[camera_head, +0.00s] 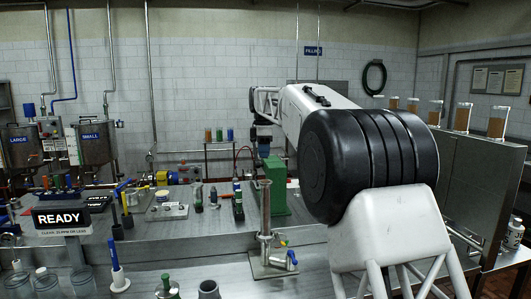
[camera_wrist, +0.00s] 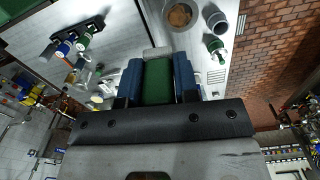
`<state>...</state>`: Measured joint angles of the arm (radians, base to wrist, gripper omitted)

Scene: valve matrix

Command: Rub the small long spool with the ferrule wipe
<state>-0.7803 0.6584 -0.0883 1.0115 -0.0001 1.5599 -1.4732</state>
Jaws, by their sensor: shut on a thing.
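My gripper (camera_wrist: 157,78) shows in the wrist view with blue fingers shut on a green block-like piece (camera_wrist: 157,82). A pale grey end shows just past the green piece; it may be the ferrule wipe, but I cannot confirm that. In the head view my gripper (camera_head: 262,144) is small, beyond my arm and above the far part of the bench; its hold cannot be made out there. Short cylinders with blue and green ends (camera_wrist: 75,40) sit by a black rack to the left in the wrist view, apart from my gripper. I cannot tell which piece is the small long spool.
A steel column on a plate (camera_head: 265,215) stands before a green block (camera_head: 274,180). A READY sign (camera_head: 60,219) and tanks marked LARGE (camera_head: 20,148) and SMALL (camera_head: 92,143) are at left. A grey open cylinder (camera_wrist: 216,20) stands near a green-topped piece (camera_wrist: 214,45).

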